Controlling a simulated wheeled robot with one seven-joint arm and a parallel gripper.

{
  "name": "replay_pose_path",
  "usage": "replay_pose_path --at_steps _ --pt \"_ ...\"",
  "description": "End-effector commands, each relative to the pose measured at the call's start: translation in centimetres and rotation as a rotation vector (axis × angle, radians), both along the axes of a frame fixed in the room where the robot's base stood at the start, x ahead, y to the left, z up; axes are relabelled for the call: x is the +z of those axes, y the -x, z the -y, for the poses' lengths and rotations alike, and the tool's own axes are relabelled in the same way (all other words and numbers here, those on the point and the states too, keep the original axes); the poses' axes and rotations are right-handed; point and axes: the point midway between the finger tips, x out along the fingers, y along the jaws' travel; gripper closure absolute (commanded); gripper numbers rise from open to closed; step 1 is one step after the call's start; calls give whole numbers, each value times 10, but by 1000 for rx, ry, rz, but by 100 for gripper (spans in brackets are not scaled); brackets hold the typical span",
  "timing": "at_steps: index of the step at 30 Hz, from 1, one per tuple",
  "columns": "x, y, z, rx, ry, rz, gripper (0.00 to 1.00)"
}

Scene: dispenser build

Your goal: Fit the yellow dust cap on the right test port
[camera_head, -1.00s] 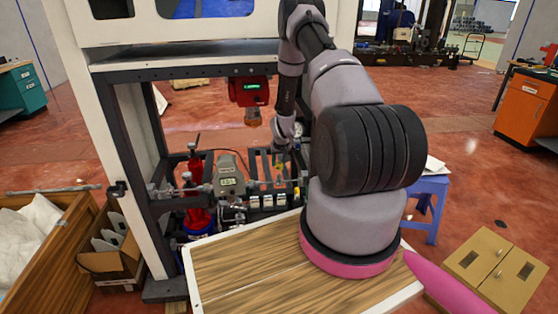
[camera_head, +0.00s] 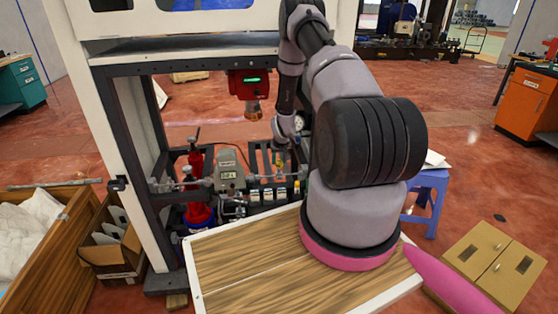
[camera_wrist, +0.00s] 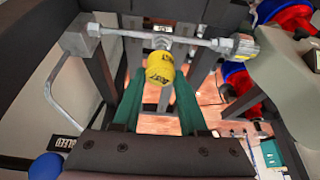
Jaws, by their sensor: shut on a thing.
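The yellow dust cap (camera_wrist: 160,69) is between the green fingertips of my gripper (camera_wrist: 160,82) in the wrist view, and my gripper is shut on it. The cap lies right at the short stub in the middle of a grey metal pipe tee (camera_wrist: 158,41). I cannot tell whether the cap is seated on the stub or only lined up against it. In the head view my gripper (camera_head: 281,156) is small, inside the frame at the dark rack, and the cap is too small to make out clearly.
A metal block (camera_wrist: 78,39) and a hex fitting (camera_wrist: 245,46) end the pipe. Red and blue parts (camera_wrist: 245,82) stand at its right. In the head view a red device (camera_head: 250,86) hangs above left of my gripper, and a grey meter (camera_head: 230,170) stands left of it.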

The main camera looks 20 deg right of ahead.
Motion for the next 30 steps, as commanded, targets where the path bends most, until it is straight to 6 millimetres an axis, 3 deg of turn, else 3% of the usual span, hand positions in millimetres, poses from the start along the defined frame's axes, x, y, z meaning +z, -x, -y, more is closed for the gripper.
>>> replay_pose_path --at_steps 30 --pt "-25 0 0 0 0 -1 100"
